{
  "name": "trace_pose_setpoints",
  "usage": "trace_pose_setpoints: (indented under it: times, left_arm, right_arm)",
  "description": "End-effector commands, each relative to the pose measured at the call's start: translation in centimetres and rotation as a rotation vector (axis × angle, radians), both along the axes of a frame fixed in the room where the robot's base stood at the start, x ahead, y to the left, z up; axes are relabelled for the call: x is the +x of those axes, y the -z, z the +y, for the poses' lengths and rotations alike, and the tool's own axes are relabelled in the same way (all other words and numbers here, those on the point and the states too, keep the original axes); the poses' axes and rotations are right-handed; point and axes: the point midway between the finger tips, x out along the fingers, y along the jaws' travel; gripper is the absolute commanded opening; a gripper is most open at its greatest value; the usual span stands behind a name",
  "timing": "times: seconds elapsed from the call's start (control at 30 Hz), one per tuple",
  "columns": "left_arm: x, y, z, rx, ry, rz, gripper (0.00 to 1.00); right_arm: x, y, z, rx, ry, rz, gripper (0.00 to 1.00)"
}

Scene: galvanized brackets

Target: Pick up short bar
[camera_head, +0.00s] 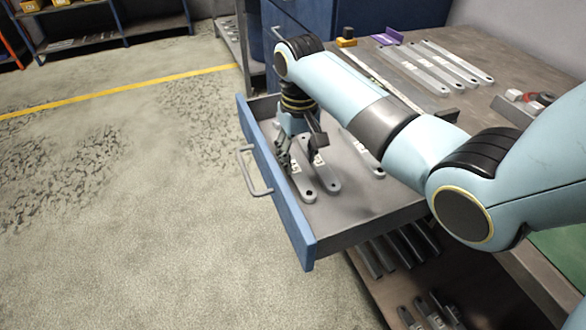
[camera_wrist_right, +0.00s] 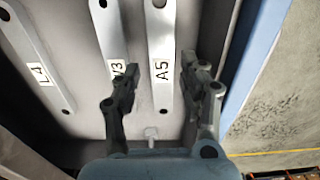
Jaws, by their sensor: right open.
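Several grey metal bars with holes at their ends lie in an open drawer (camera_head: 375,208). The bar marked A5 (camera_head: 304,189) is nearest the drawer's blue front; a second labelled bar (camera_head: 331,180) lies beside it, and a third (camera_head: 362,152) farther right. My right gripper (camera_head: 302,148) points down into the drawer, open and empty. In the right wrist view its fingertips (camera_wrist_right: 159,70) are spread, with the A5 bar (camera_wrist_right: 161,45) showing between them. The left finger partly covers the second bar (camera_wrist_right: 109,35). I cannot tell whether the fingers touch anything. My left gripper is not in view.
The drawer's blue front (camera_head: 278,190) with its handle (camera_head: 252,170) borders the bars closely. Longer bars (camera_head: 440,68) lie on the workbench behind my arm. More metal parts (camera_head: 428,315) sit on a lower shelf. The floor at left is clear.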

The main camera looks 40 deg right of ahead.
Motion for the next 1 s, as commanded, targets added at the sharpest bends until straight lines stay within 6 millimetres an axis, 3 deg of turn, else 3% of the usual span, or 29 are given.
trace_pose_setpoints:
  times: [0.23,0.53,0.83,1.0]
  left_arm:
    - [1.8,0.7,0.1,0.000,0.002,-0.028,0.40]
    - [1.8,0.7,0.1,0.001,0.002,-0.027,0.40]
    - [1.2,0.8,0.1,0.001,0.001,-0.018,0.40]
    - [1.2,0.8,0.1,0.001,0.001,-0.018,0.40]
  right_arm:
    - [-0.3,3.8,0.3,0.000,-0.001,0.002,0.42]
    - [-0.3,4.1,0.3,0.000,-0.001,0.000,0.41]
    - [-0.3,4.1,0.3,0.000,0.000,0.001,0.02]
    - [-0.3,4.1,0.3,0.000,0.000,0.000,0.00]
